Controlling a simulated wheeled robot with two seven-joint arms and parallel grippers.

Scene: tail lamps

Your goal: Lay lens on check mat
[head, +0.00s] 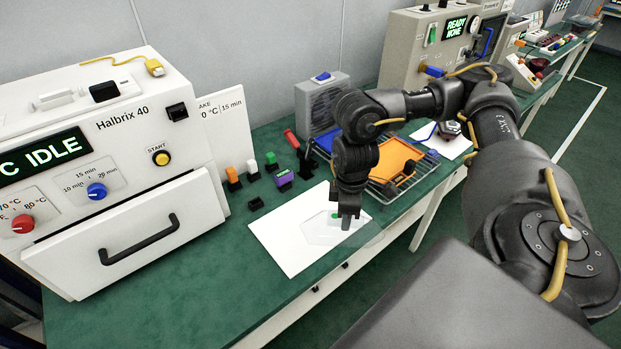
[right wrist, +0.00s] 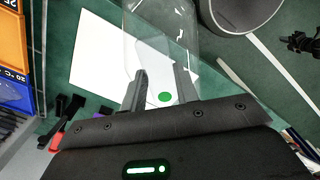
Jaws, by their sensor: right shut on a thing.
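The lens (head: 371,238) is a clear, thin piece, hard to see against the background. My right gripper (head: 347,222) is shut on it; in the right wrist view the lens (right wrist: 160,35) extends out from between the fingers (right wrist: 160,82). The white check mat (head: 279,243) lies on the green bench, with a faint polygon outline on it. The gripper and lens are over the mat's right side, and part of the lens reaches past the bench's front edge. I cannot tell whether it touches the mat (right wrist: 92,52). My left gripper is out of view.
A wire rack with an orange tray (head: 388,160) stands just behind my right arm. Small coloured clips, including a purple one (head: 284,181), stand behind the mat. A white oven (head: 130,235) with a drawer is at left. Bare green bench lies between oven and mat.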

